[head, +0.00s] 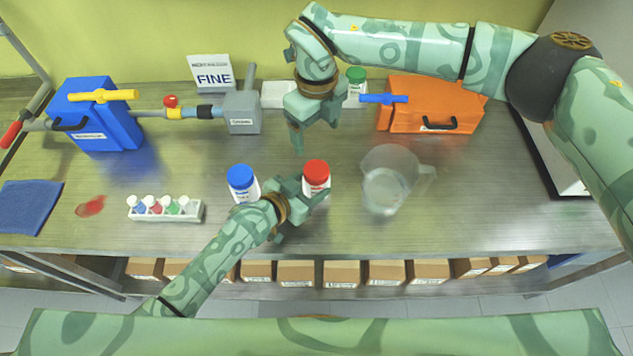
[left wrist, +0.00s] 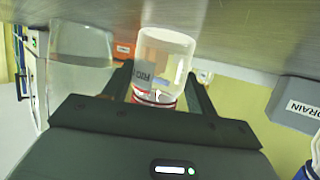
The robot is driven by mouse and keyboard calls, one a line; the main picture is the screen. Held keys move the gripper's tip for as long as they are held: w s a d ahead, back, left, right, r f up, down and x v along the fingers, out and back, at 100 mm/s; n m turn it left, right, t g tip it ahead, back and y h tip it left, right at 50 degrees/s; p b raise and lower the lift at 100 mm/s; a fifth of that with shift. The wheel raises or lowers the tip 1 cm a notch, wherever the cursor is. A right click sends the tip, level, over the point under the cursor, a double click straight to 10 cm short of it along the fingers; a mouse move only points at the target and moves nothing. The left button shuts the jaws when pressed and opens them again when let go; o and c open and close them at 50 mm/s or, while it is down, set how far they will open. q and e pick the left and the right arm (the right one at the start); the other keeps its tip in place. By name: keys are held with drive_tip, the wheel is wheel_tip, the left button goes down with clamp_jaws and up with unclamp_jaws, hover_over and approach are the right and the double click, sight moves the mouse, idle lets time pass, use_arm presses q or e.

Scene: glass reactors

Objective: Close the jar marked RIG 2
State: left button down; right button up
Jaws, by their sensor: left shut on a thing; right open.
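A jar with a red lid (head: 316,170) stands on the bench in front of me. My left gripper (head: 308,194) is shut on this jar's body from the near side. In the left wrist view the jar (left wrist: 163,55) appears upside down between the fingers, its red lid (left wrist: 155,101) at the bottom. Its grey label is inverted and seems to begin with RIG; I cannot read the number. Whether the lid is fully seated is unclear. My right gripper (head: 314,136) is open and empty, pointing down behind the red-lidded jar.
A blue-lidded jar (head: 241,178) stands close left of my left gripper. A clear jug (head: 388,184) stands to the right. A green-lidded jar (head: 356,80) is behind. A vial rack (head: 165,211), blue box (head: 95,112), grey box (head: 242,112) and orange box (head: 430,105) surround the workspace.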

use_arm(q)
drive_tip(key=shift+c, duration=1.9)
unclamp_jaws()
drive_tip(key=p+v, duration=0.2)
drive_tip(key=v, duration=1.4)
drive_tip(key=shift+a+p, duration=0.2)
drive_tip(key=shift+p, duration=0.2)
drive_tip(key=shift+s, duration=0.1)
